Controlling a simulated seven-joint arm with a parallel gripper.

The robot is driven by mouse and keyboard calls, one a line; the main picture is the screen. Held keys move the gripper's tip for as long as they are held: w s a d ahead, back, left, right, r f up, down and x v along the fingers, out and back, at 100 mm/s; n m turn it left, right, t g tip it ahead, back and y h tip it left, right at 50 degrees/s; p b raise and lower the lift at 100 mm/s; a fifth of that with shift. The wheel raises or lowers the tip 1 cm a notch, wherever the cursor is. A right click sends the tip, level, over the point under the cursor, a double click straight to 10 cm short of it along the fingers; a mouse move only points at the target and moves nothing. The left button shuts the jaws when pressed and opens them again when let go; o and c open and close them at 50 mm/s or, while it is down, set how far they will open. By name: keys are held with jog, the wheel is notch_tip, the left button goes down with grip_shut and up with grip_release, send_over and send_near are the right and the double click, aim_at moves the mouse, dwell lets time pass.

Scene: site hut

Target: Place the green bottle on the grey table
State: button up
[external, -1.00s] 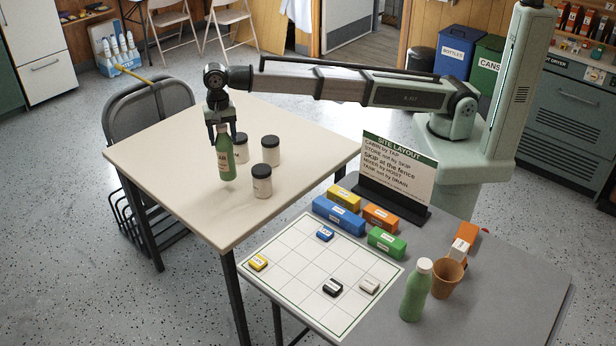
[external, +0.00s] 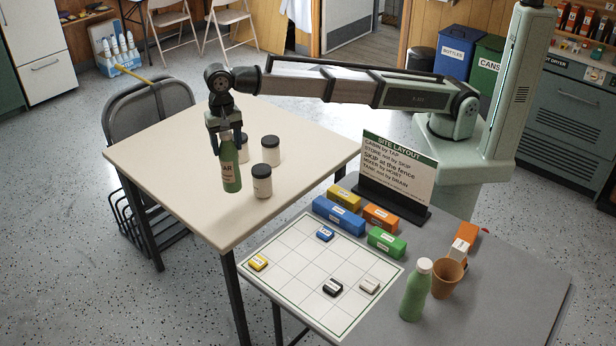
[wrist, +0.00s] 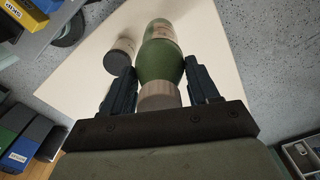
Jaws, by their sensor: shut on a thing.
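My gripper (external: 226,140) is shut on a green bottle (external: 231,178) with a pale label, held upright over the cream table (external: 190,210). I cannot tell whether its base clears the tabletop. In the wrist view, the bottle (wrist: 160,68) extends from between the fingers (wrist: 160,88), its pale cap nearest the camera. A second green bottle (external: 414,295) with a white cap stands on the grey table (external: 500,300), at its near side.
Several white jars with black lids, one in front (external: 262,182), stand right of the held bottle. The grey table carries a gridded board (external: 300,265), coloured blocks, a sign (external: 398,170) and a brown cup (external: 447,278). Its near right part is clear.

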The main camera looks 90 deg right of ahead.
jog(key=s+a+n, duration=0.2)
jog(key=s+a, duration=0.3)
jog(key=a, duration=0.5)
jog(key=s+a+n, duration=0.1)
jog(key=s+a, duration=0.4)
jog(key=a, duration=0.4)
jog(key=s+a+n, duration=0.2)
jog(key=s+a, duration=0.3)
jog(key=a, duration=0.5)
jog(key=s+a+n, duration=0.6)
jog(key=s+a, duration=1.5)
jog(key=s, duration=0.4)
notch_tip(320, 180, down, 10)
jog(key=n, duration=0.4)
jog(key=shift+w+a+r+n, duration=0.2)
jog(key=shift+a+n, duration=0.1)
jog(key=shift+a, duration=0.1)
jog(key=shift+f, duration=0.2)
jog(key=o, duration=1.3)
notch_tip(320, 180, up, 12)
jog(key=shift+r, duration=0.15)
